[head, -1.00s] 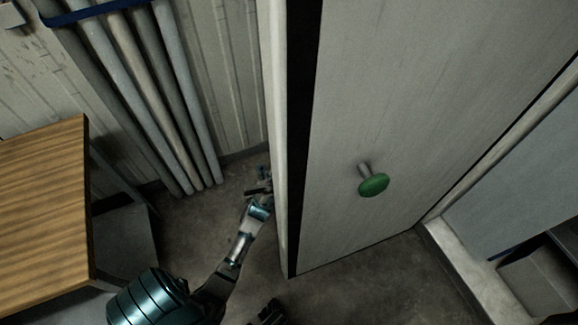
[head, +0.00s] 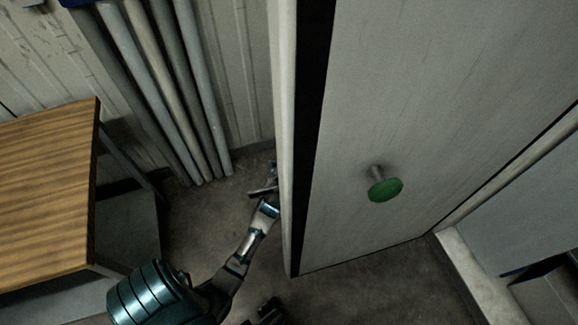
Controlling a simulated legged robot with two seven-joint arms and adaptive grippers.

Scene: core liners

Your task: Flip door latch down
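A pale grey door (head: 400,120) stands in the middle and right of the head view, with a dark strip along its left edge. A round green knob (head: 385,189) on a short metal stem sticks out of its face. I cannot make out a separate latch. My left gripper (head: 268,184) is at the door's left edge, partly hidden behind it; whether it is open or shut does not show. A dark part at the bottom edge (head: 266,312) seems to be my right gripper, mostly out of frame.
A wooden-topped table (head: 45,190) stands at the left. Several long grey pipes (head: 165,90) lean on the corrugated wall behind. A door frame with a raised sill (head: 470,270) is at the right. Bare floor lies between table and door.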

